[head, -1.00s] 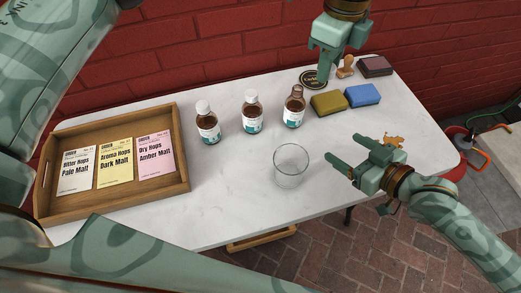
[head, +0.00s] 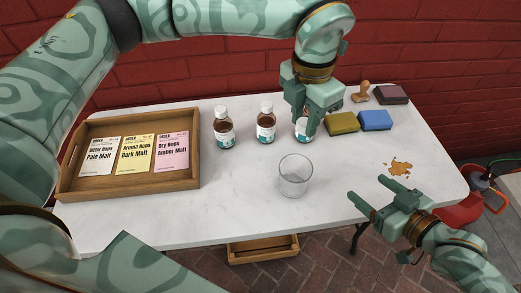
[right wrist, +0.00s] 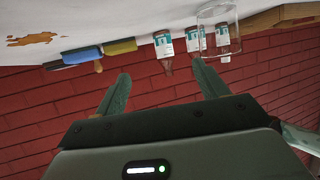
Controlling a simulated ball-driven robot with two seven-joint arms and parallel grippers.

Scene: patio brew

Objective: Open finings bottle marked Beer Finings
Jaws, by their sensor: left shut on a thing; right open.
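Three brown bottles with white and teal labels stand upright in a row: the left bottle (head: 223,128) and middle bottle (head: 265,124) have white caps. The right bottle (head: 302,133) is mostly hidden behind my left gripper (head: 306,125), which points down with its fingers around its upper part, shut on it. The exact contact is hidden. In the right wrist view the right bottle (right wrist: 163,45) shows a brown neck without a white cap. The labels are too small to read. My right gripper (head: 373,203) is open and empty at the table's front right; its fingers show in the right wrist view (right wrist: 160,90).
A clear empty glass (head: 294,178) stands in front of the bottles. A wooden tray (head: 130,190) with several malt packets is at left. Yellow (head: 342,123) and blue (head: 375,120) blocks, a wooden stamp (head: 362,92) and a brown spill (head: 398,167) are at right.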

